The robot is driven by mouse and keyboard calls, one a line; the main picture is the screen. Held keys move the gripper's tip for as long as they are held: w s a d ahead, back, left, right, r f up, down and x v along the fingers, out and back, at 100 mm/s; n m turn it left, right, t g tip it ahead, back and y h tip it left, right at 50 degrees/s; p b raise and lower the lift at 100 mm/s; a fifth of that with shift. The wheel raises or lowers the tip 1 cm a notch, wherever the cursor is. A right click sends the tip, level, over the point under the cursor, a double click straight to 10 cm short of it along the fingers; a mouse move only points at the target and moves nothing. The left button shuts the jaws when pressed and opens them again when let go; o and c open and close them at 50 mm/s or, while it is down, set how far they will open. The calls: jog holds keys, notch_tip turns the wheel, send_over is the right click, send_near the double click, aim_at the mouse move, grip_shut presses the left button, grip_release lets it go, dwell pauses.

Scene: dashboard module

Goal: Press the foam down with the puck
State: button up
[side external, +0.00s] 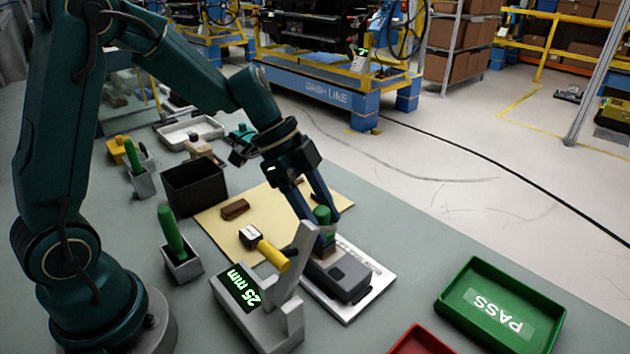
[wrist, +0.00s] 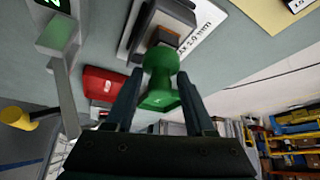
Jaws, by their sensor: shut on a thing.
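My gripper (side external: 322,222) is shut on the green puck (side external: 323,214), its fingers on either side of it. In the wrist view the puck (wrist: 161,62) stands between my fingers (wrist: 158,88). Just below the puck is a brown foam piece (side external: 325,254), which also shows as an orange-brown block (wrist: 166,38) in the wrist view. The foam sits on the dark grey module (side external: 350,277), on a white plate (side external: 378,284) with printed text. The puck is over the foam and very close to it; I cannot tell whether they touch. My fingers partly hide the puck.
A grey stand (side external: 262,310) with a "25 mm" display and upright arm is close to the left of my gripper. A yellow-handled tool (side external: 268,252) and another brown block (side external: 235,209) lie on the yellow mat (side external: 215,228). A green PASS tray (side external: 456,297) and red tray (side external: 421,343) are at right.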

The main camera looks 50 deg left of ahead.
jog(key=shift+f, duration=0.45)
dwell(1.1)
jog(key=shift+r, duration=0.1)
jog(key=shift+r, duration=3.5)
